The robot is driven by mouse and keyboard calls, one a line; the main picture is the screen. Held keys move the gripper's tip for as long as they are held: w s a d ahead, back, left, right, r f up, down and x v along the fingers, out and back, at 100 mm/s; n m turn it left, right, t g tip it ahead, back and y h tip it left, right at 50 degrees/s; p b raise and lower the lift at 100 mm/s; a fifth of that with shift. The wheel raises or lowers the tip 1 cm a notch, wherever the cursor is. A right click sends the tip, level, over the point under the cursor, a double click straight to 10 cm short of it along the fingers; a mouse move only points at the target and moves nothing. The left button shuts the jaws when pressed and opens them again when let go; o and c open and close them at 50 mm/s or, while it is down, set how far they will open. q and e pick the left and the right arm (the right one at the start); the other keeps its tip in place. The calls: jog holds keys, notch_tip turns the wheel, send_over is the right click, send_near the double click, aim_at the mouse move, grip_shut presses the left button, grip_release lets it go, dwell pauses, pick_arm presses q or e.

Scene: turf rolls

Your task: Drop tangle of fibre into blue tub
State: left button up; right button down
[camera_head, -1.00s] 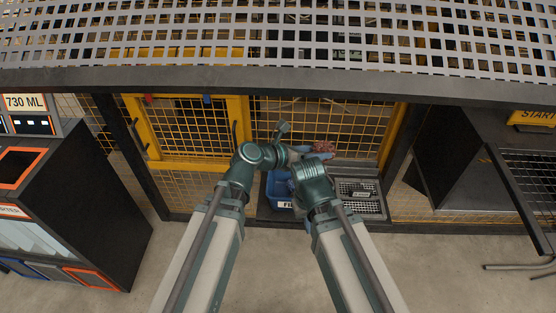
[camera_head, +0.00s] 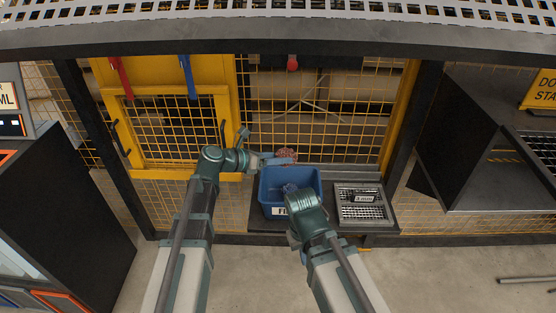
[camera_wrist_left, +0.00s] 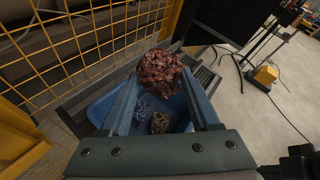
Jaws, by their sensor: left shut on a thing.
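The reddish-brown tangle of fibre (camera_head: 288,154) is between the blue fingertips of my left gripper (camera_head: 282,160), which is shut on it. In the left wrist view the tangle (camera_wrist_left: 160,70) sits at the finger ends, above the tub. The blue tub (camera_head: 306,205) stands below, with a partly hidden white label on its front. The tangle is near the tub's back rim in the head view. The tub (camera_wrist_left: 101,110) holds a bluish clump (camera_wrist_left: 140,108) and a brown clump (camera_wrist_left: 160,122). My right arm's wrist covers the tub's front right; its fingers cannot be made out.
A grey grated tray (camera_head: 362,204) stands right of the tub on the same dark shelf. Yellow mesh fencing (camera_head: 350,130) stands behind. A dark cabinet (camera_head: 70,220) is at the left, and a dark overhead beam (camera_head: 300,42) crosses the top.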

pick_arm(q)
notch_tip(320, 180, down, 6)
jog(key=b, duration=0.5)
jog(key=shift+r, duration=0.15)
jog(key=o, duration=1.4)
jog(key=shift+o, duration=0.2)
jog(key=p+v, duration=0.4)
jog(key=v, duration=0.9)
jog(key=shift+s+a+r+p, duration=0.15)
jog(key=shift+a+r+p, duration=0.1)
jog(key=shift+a+p, duration=0.1)
